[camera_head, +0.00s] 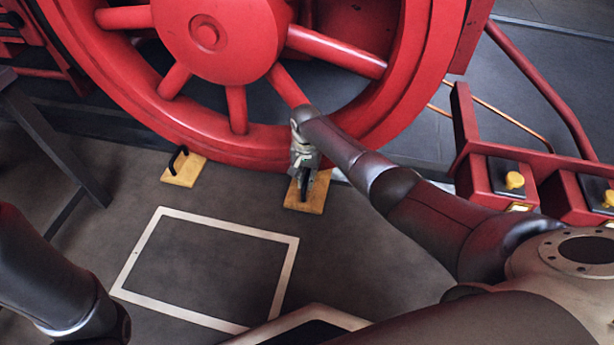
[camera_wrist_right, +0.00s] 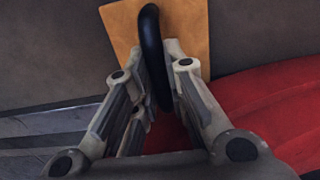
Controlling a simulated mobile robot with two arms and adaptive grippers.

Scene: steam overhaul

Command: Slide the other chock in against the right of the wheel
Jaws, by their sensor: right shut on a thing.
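The big red wheel (camera_head: 262,145) fills the top of the head view. A wooden chock with a black handle (camera_head: 182,175) sits at the left of the wheel's foot. The other wooden chock (camera_head: 312,196) is on the floor at the right of the wheel's foot, by the rim. My right gripper (camera_head: 303,178) reaches down onto it and is shut on its black handle. The right wrist view shows the fingers (camera_wrist_right: 160,85) on either side of the handle (camera_wrist_right: 151,50), with the wooden block (camera_wrist_right: 190,30) beyond. Whether the chock touches the wheel is hidden. My left gripper is out of view.
A pale rectangular outline (camera_head: 228,232) is marked on the floor in front of the wheel, and part of another (camera_head: 340,315) shows nearer. Red boxes with yellow knobs (camera_head: 515,180) stand at the right. A dark frame leg (camera_head: 55,140) stands at the left.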

